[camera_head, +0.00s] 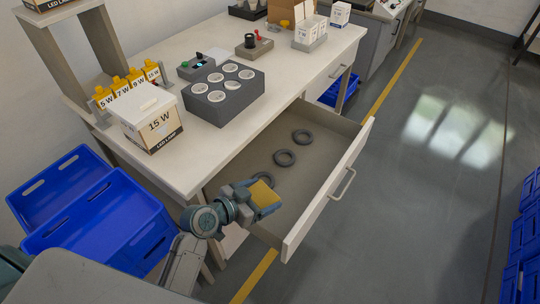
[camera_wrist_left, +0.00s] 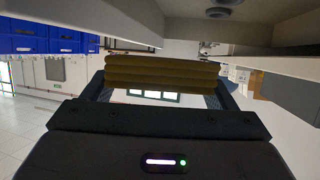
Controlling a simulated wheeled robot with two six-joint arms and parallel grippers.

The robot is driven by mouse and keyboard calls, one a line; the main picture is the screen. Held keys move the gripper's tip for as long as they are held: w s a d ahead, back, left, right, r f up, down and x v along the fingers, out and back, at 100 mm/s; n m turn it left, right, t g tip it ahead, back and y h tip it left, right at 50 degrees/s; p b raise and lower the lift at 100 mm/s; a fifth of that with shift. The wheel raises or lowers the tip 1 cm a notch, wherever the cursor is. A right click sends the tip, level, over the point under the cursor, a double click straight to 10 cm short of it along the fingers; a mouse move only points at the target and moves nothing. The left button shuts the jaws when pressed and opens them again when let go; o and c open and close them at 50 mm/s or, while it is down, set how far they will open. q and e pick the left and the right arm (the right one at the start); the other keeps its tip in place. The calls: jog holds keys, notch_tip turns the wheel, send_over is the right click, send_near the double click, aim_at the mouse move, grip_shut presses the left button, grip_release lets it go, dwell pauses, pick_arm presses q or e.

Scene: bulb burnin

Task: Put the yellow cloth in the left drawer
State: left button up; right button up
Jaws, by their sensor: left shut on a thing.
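The left drawer (camera_head: 300,185) of the workbench is pulled open. Its floor holds three dark rings (camera_head: 285,157), one partly hidden by my gripper. My left gripper (camera_head: 264,197) is over the near end of this drawer, shut on the yellow cloth (camera_head: 267,192). In the left wrist view the cloth (camera_wrist_left: 162,72) is a folded, layered stack between the fingers. The drawer's walls (camera_wrist_left: 90,20) and a ring (camera_wrist_left: 218,12) show at the top of that view. The exact gap between cloth and drawer floor is hard to tell. My right gripper is not in view.
On the bench stand a grey block with round white-topped sockets (camera_head: 222,95), a 15 W lamp box (camera_head: 150,118) and yellow wattage markers (camera_head: 125,84). Blue crates (camera_head: 95,225) stand at the left. The drawer's far half has free floor around the rings.

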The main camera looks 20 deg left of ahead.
aim_at(265, 189)
pick_arm(q)
jog(key=shift+w+d+r+m+g+h, duration=0.1)
jog(key=shift+w+r+m+g+h, duration=0.15)
jog(key=shift+m+g+h, duration=0.2)
jog(key=shift+w+d+r+m+g+h, duration=0.1)
jog(key=shift+w+r+m+g+h, duration=0.2)
jog(key=shift+m+h, duration=0.2)
jog(key=m+g+h, duration=0.1)
jog(key=w+r+m+g+h+p, duration=0.1)
jog(key=m, duration=0.1)
jog(key=shift+d+r+g, duration=0.15)
jog(key=shift+d+g, duration=0.05)
jog(key=shift+g, duration=0.05)
jog(key=shift+a+r+m+g, duration=0.1)
jog(key=shift+r+m+g, duration=0.25)
jog(key=shift+g, duration=0.15)
jog(key=shift+a+h, duration=0.1)
jog(key=shift+h, duration=0.15)
jog(key=shift+m, duration=0.3)
notch_tip(265, 189, down, 5)
jog(key=shift+s+p, duration=0.1)
jog(key=shift+p, duration=0.7)
jog(key=shift+f, duration=0.35)
jog(key=shift+f+p, duration=0.35)
jog(key=shift+f, duration=1.65)
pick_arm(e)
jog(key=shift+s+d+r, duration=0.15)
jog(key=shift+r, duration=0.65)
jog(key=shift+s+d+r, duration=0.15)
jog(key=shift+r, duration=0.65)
